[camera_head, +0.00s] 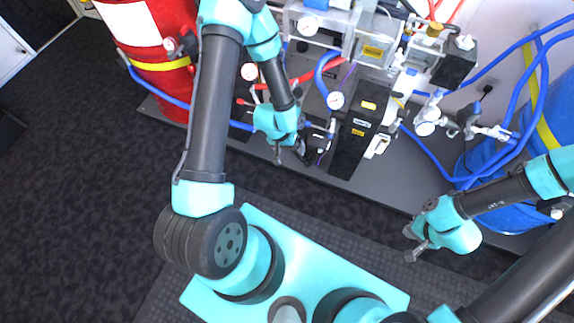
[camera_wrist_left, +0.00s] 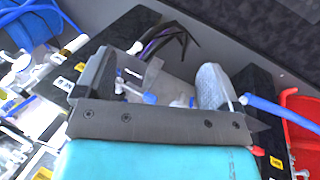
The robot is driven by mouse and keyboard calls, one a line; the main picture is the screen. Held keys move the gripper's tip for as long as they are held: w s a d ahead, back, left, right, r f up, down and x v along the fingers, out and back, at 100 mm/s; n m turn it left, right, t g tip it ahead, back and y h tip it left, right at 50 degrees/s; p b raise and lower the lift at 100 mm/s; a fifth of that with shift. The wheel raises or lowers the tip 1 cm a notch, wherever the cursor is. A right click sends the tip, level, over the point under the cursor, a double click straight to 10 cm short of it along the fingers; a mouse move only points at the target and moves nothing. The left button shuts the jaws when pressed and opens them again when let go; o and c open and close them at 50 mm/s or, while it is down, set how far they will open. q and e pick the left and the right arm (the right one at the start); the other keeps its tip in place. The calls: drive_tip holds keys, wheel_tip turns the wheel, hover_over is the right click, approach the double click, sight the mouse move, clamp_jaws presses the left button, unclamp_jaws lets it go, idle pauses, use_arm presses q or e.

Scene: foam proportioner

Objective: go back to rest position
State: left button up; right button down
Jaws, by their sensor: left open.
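My left gripper (camera_head: 312,147) is at the front of the foam proportioner's machinery, close to the black box with yellow labels (camera_head: 352,132). In the left wrist view its two grey fingers stand apart (camera_wrist_left: 152,82), with clear fittings and a blue-tipped part visible between and beyond them. I see nothing clamped between the fingers; whether they touch anything is unclear. My right gripper (camera_head: 411,245) is at the lower right, in front of the dark platform and apart from the machinery. It is small and partly hidden by its own wrist, so its jaws cannot be read.
A red drum (camera_head: 150,85) stands at the left and a blue drum (camera_head: 510,190) at the right. Blue hoses (camera_head: 420,150) run between the machinery and the blue drum. Pressure gauges (camera_head: 336,100) stick out in front. The dark carpet (camera_head: 80,190) at the left is clear.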

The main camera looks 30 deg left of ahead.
use_arm(q)
drive_tip(key=s+d+m, duration=0.1)
drive_tip(key=s+d, duration=0.2)
drive_tip(key=s, duration=0.4)
drive_tip(key=shift+r+g, duration=0.3)
drive_tip(key=shift+r, duration=0.15)
drive_tip(key=shift+s+d, duration=0.1)
idle(0.3)
